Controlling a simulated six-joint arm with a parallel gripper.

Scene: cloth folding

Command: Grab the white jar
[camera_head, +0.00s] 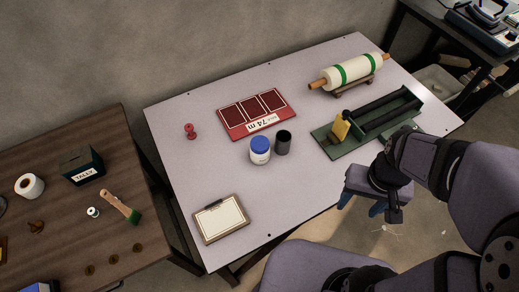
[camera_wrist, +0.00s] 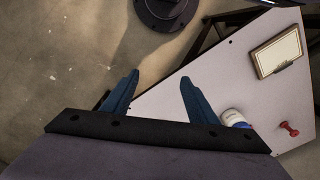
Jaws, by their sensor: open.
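The white jar (camera_head: 260,152) with a blue lid stands upright near the middle of the pale table. It touches or nearly touches a dark cup (camera_head: 283,142) on its right. In the wrist view the jar (camera_wrist: 232,118) shows just right of my right finger, partly cut off by my gripper's body. My gripper (camera_head: 362,204) is off the table's front right edge in the head view, to the right of the jar and apart from it. Its two blue fingers (camera_wrist: 158,92) are spread open with nothing between them.
The pale table (camera_head: 190,110) also holds a red board (camera_head: 258,130), a red stamp-like piece (camera_head: 190,131), a clipboard (camera_head: 221,219), a green-banded roller (camera_head: 350,74) and a green tool base (camera_head: 345,148). A brown table (camera_head: 70,220) stands left.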

